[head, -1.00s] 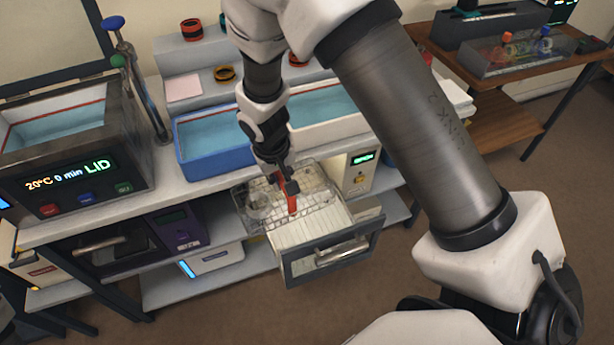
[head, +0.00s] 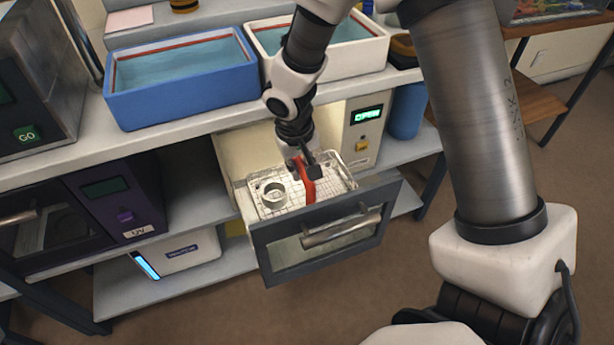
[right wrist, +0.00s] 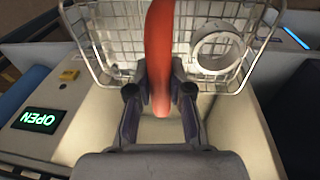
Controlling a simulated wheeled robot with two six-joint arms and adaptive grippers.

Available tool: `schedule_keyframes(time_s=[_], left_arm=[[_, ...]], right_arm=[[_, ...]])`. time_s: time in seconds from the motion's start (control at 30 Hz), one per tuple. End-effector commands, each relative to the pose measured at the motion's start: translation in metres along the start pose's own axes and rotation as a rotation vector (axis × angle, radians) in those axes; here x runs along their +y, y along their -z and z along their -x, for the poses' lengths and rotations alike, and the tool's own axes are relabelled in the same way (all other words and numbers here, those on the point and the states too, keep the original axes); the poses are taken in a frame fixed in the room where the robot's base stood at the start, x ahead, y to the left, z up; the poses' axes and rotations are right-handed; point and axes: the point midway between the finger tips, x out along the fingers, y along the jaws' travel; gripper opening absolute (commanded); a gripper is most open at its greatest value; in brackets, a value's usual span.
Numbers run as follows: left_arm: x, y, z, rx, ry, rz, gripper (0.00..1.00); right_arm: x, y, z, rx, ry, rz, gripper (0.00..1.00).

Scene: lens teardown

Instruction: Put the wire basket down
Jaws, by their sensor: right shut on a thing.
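The wire basket (head: 337,177) is inside the pulled-out drawer (head: 325,239) of a cream unit under the bench. It has a red handle (head: 308,190) and carries a pale metal ring (head: 274,196). My right gripper (head: 305,175) is shut on the red handle from above. In the right wrist view the fingers (right wrist: 160,100) close around the handle, and the basket (right wrist: 115,40) and ring (right wrist: 218,46) show beyond them. I cannot tell whether the basket's underside touches the drawer floor. My left gripper is not in view.
The cream unit's green display (head: 368,114) reads OPEN. A blue basin (head: 183,95) and a white basin (head: 355,70) stand on the bench above. A purple device (head: 117,200) is left of the drawer, and a blue cylinder (head: 408,110) is to the right.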

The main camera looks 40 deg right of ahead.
Motion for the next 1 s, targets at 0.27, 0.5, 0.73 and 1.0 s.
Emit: schedule_keyframes(time_s=[0.27, 0.5, 0.73, 1.0], left_arm=[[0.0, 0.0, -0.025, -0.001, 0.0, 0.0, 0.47], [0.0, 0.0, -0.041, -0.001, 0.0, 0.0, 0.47], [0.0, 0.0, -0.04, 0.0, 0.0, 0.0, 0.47], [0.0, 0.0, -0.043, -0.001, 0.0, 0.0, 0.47]], right_arm=[[-0.007, -0.006, -0.055, -0.002, 0.0, 0.001, 0.0], [-0.011, -0.009, -0.087, -0.002, 0.0, 0.001, 0.0], [-0.011, -0.009, -0.086, -0.001, 0.0, 0.0, 0.0], [-0.011, -0.009, -0.089, -0.001, 0.0, 0.0, 0.45]])
